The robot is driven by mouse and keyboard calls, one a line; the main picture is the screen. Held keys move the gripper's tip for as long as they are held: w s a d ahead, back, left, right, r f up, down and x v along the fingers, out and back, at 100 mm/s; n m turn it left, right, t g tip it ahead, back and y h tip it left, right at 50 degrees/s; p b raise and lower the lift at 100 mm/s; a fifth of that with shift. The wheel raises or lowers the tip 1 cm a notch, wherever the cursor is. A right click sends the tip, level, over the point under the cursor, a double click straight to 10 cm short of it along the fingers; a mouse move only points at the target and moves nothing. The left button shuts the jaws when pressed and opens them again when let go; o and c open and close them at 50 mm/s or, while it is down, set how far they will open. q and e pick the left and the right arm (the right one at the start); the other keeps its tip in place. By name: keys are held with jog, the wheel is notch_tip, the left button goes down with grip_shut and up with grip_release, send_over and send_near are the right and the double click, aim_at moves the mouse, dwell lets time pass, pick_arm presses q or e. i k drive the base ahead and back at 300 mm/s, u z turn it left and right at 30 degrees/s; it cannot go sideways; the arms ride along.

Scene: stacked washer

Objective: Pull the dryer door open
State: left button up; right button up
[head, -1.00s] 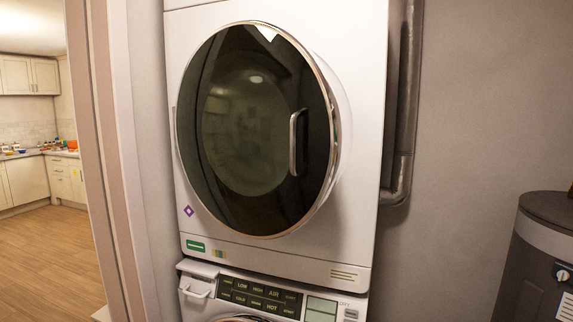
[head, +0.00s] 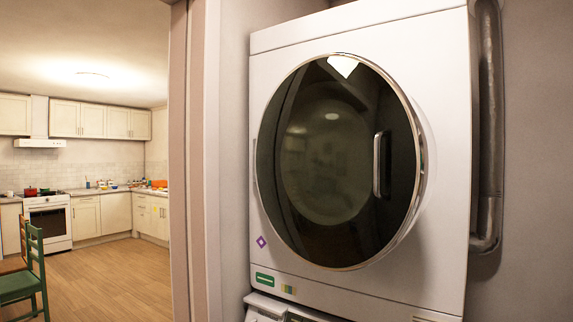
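The dryer (head: 285,262) is the white upper machine of the stack, right of centre in the head view. Its round dark glass door (head: 320,200) has a thin metallic rim. A curved silver handle (head: 378,165) stands upright on the right side of the door. The right edge of the door stands slightly off the dryer front, but I cannot tell whether it is ajar. Neither of my grippers is in view.
The washer (head: 268,306) shows only its top edge below the dryer. A metal pipe (head: 487,200) runs down the wall at the right. A door frame (head: 190,150) on the left opens to a kitchen with clear wooden floor (head: 115,275) and a green chair (head: 30,275).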

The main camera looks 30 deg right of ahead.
aim_at(341, 159)
jog(key=u, duration=0.55)
jog(key=i, duration=0.7)
jog(key=z, duration=1.3)
